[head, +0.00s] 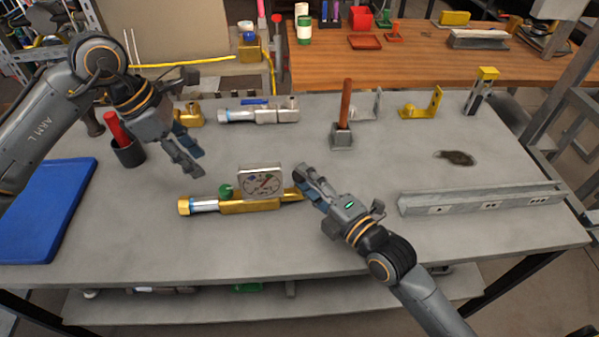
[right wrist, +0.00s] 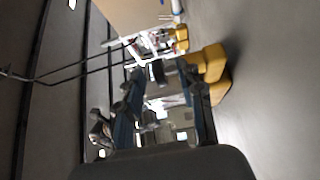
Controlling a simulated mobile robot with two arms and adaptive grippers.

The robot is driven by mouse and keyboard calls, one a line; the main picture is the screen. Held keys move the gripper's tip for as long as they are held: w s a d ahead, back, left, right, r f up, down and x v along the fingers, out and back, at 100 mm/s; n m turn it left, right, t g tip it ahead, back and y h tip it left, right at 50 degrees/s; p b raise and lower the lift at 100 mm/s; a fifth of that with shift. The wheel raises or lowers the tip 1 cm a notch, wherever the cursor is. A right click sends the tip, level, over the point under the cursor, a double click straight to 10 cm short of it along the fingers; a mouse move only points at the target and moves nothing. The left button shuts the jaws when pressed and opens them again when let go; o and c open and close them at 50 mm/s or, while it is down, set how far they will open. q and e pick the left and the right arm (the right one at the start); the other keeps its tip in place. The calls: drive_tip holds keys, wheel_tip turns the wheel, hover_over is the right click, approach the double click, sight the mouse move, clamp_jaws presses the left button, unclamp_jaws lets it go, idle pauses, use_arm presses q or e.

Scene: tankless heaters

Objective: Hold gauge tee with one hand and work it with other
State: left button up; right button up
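The gauge tee lies on the grey bench, a brass fitting (head: 250,206) with a silver stub at its left and a square-faced dial gauge (head: 262,183) standing on it. A green knob (head: 226,191) sits beside the dial. My right gripper (head: 304,186) is at the tee's right end, its fingers apart. In the right wrist view the fingers (right wrist: 165,100) are spread, with the brass end (right wrist: 210,72) beside the right-hand finger; I cannot tell whether they touch. My left gripper (head: 192,160) hovers above and left of the tee, empty, its fingers appearing apart.
A blue mat (head: 45,212) and a dark cup (head: 128,155) with a red handle are at left. A block with a brown handle (head: 342,135) stands behind the tee. A grey rail (head: 480,201) lies at right.

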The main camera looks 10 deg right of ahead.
sight(224, 189)
drive_tip(key=shift+x, duration=1.45)
clamp_jaws()
use_arm(q)
drive_tip(key=shift+o, duration=1.3)
drive_tip(key=d+f+m+g, duration=0.1)
drive_tip(key=f+m, duration=0.1)
drive_tip(key=f, duration=0.1)
drive_tip(key=d+f+m, duration=0.1)
drive_tip(key=f+m, duration=0.1)
drive_tip(key=f, duration=0.1)
drive_tip(key=d+f+m+g, duration=0.1)
drive_tip(key=f+m, duration=0.2)
drive_tip(key=shift+w+d+f+g, duration=0.2)
drive_tip(key=shift+w+d+g, duration=0.05)
drive_tip(key=shift+w+g, duration=0.05)
